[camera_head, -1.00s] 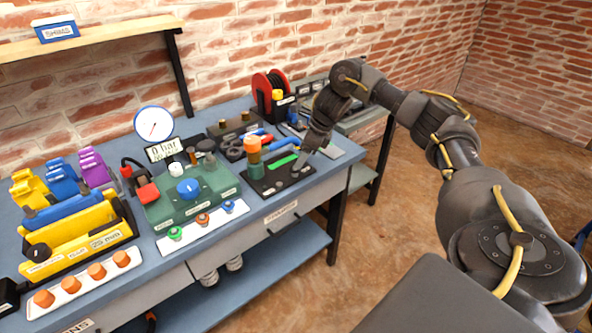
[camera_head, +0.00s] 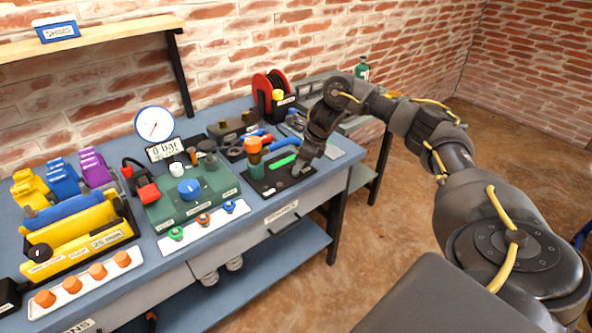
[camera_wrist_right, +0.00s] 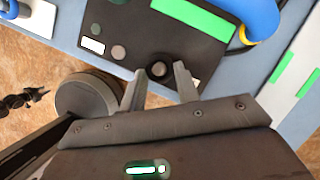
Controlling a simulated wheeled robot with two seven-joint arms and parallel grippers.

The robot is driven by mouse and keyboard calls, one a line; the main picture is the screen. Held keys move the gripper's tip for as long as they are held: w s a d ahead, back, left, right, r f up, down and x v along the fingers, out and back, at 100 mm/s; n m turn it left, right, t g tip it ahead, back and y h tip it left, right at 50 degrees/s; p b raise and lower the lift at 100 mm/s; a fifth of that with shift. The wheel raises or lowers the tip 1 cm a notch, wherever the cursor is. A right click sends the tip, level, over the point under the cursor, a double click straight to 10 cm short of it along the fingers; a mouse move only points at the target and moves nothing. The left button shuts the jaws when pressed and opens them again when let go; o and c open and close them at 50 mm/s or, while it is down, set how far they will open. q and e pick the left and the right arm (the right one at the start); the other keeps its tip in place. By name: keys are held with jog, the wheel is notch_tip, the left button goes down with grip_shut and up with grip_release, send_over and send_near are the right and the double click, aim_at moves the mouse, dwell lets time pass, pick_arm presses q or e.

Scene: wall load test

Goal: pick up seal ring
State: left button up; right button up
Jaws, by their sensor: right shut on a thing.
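The seal ring appears to be the small dark round piece (camera_wrist_right: 158,70) between my right fingertips in the right wrist view. It is at the black board (camera_head: 262,184), which also shows in that view (camera_wrist_right: 135,22). My right gripper (camera_head: 299,170) reaches down to the right part of this board, and its two fingers (camera_wrist_right: 160,80) are shut on the dark ring from both sides. I cannot tell whether the ring is lifted off the board. In the head view the ring is hidden by the gripper. My left gripper is not in view.
A green block (camera_head: 188,192) with a blue knob and an orange-topped cylinder (camera_head: 254,158) stand left of the gripper. A red reel (camera_head: 268,92) stands behind. A white strip (camera_head: 202,226) with coloured fittings lies along the blue bench's front edge. The floor to the right is clear.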

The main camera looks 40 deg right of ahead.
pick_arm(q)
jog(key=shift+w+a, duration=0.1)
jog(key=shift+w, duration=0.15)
